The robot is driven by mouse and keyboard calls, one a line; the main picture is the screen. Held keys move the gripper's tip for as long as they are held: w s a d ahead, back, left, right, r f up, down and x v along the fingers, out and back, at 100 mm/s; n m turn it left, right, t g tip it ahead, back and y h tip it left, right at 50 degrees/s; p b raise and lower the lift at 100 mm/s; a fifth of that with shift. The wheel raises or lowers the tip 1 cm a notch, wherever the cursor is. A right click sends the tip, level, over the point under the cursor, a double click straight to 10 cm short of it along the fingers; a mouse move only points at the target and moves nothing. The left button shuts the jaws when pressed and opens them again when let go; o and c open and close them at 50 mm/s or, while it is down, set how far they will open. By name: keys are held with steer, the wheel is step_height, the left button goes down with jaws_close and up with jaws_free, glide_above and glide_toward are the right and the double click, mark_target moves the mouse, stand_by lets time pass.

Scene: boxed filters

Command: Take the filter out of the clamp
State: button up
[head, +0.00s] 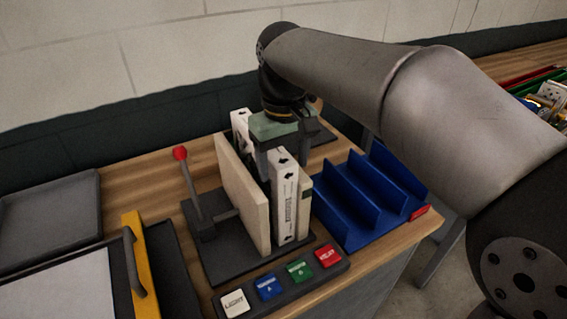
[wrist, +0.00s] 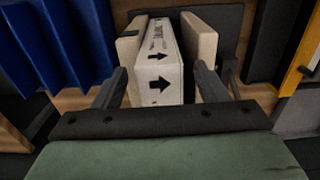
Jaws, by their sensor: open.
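The filter is a white box with black arrows (head: 284,200), standing on edge in the clamp. It also shows in the wrist view (wrist: 159,82), between two beige plates. The clamp has a dark base (head: 215,257), a large left plate (head: 243,195), a smaller right plate (head: 305,203) and a lever with a red knob (head: 181,153). My gripper (head: 281,156) is open over the filter. In the wrist view its fingers (wrist: 160,76) stand on either side of the box, with gaps. In the head view it hides the middle of the box.
A blue slotted rack (head: 345,228) stands right of the clamp. A button panel (head: 280,284) with white, blue, green and red buttons lies in front. A dark tray (head: 48,222) and a yellow-edged piece with a handle (head: 140,265) are at left. A wall runs behind.

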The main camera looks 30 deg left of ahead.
steer(key=shift+f, duration=0.35)
steer(key=shift+c, duration=0.3)
steer(key=c, duration=1)
steer(key=shift+c, duration=0.2)
steer(key=shift+s+a, duration=0.1)
steer(key=shift+s+a, duration=0.35)
steer(key=shift+s, duration=0.2)
steer(key=o, duration=1.1)
step_height(320, 180, up, 18)
steer(key=p, duration=0.2)
steer(key=shift+f+p, duration=0.25)
steer(key=shift+p, duration=0.05)
